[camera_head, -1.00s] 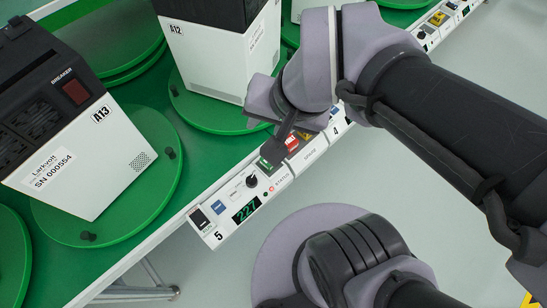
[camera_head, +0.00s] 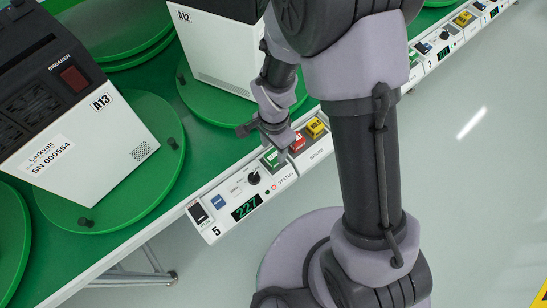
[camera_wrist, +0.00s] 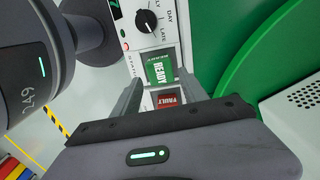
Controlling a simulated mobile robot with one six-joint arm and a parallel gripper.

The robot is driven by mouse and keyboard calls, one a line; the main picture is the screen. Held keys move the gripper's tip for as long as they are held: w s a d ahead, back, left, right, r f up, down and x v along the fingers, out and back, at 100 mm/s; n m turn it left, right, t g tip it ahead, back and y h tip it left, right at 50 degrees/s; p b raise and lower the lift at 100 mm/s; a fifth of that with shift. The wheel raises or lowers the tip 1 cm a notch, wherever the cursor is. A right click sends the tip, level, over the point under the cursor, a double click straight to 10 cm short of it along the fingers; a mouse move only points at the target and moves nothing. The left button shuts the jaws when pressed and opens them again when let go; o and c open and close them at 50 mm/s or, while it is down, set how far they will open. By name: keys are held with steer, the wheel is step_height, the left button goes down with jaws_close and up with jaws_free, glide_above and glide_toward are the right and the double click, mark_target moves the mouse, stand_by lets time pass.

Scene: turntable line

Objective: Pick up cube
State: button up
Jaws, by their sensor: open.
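A green cube marked READY (camera_wrist: 160,68) sits on the console strip beside a red cube marked FAULT (camera_wrist: 166,99). In the head view the green cube (camera_head: 271,157) is partly hidden by my gripper (camera_head: 264,144), and the red cube (camera_head: 297,144) and a yellow cube (camera_head: 315,128) stand to its right. My gripper (camera_wrist: 160,80) is open and empty. In the wrist view its fingers lie either side of the cubes, with the green one near the tips and the red one nearer the palm. Whether a finger touches a cube cannot be told.
The console (camera_head: 241,197) has a knob, switches and a 227 display. It runs along the edge of the green table. White units, A13 (camera_head: 90,140) and A12 (camera_head: 220,60), stand on green turntables (camera_head: 150,190) behind it. Open floor lies to the right.

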mark_target(273, 155)
step_height(273, 155, down, 6)
steer(key=b, duration=0.3)
steer(key=shift+r, duration=0.4)
jaws_close()
